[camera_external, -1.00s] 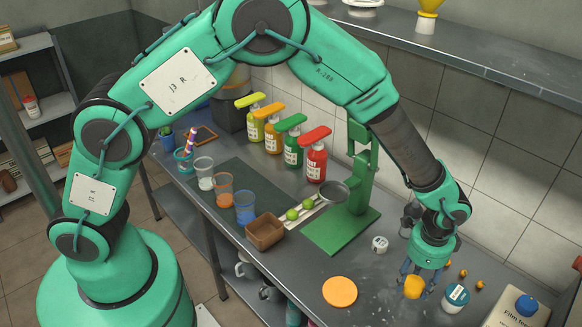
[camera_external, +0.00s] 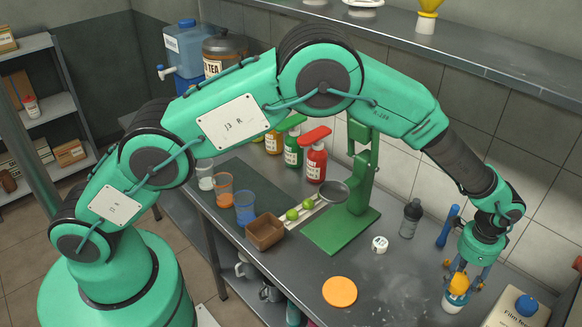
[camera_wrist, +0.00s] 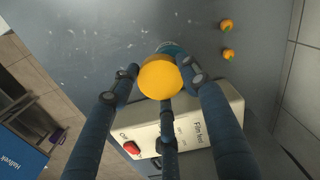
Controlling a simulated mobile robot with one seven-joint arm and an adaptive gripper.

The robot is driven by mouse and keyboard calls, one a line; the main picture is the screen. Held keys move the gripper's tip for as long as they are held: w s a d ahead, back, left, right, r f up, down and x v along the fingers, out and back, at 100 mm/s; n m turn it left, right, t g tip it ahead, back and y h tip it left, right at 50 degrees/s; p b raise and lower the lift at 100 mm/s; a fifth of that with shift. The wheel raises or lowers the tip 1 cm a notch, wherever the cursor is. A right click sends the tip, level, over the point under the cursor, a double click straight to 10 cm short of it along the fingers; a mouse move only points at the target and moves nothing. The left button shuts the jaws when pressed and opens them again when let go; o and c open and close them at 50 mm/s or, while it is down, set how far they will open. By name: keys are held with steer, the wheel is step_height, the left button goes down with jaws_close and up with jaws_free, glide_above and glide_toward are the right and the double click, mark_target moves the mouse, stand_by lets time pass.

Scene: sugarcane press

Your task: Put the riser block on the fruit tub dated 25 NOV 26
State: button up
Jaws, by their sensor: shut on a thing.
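The riser block, a yellow-orange round piece (camera_external: 458,284), is held between the fingers of my gripper (camera_external: 460,278). In the wrist view the block (camera_wrist: 160,77) shows its round face between the dark blue fingers. A white tub with a teal lid (camera_external: 453,301) stands on the bench directly below the block. Part of its teal lid (camera_wrist: 170,48) shows past the block in the wrist view. The block hides most of that lid, and I cannot tell whether the two touch. The tub's date is not readable.
A film sealer box (camera_external: 515,311) stands close to the tub's right. Small orange fruits (camera_wrist: 226,25) lie nearby. A small white container (camera_external: 379,244), a dark bottle (camera_external: 411,218), an orange disc (camera_external: 340,291) and a green press (camera_external: 342,229) stand further left. The bench's front middle is clear.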

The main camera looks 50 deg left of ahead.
mark_target(466, 280)
steer(key=shift+w+d+f, duration=0.1)
steer(key=shift+w+d, duration=0.55)
steer(key=shift+w, duration=0.15)
steer(key=shift+f, duration=1.75)
steer(key=shift+f, duration=0.2)
steer(key=o, duration=1.2)
steer(key=shift+c, duration=0.2)
steer(key=shift+r, duration=0.2)
step_height(466, 280, up, 12)
steer(key=shift+r, duration=0.1)
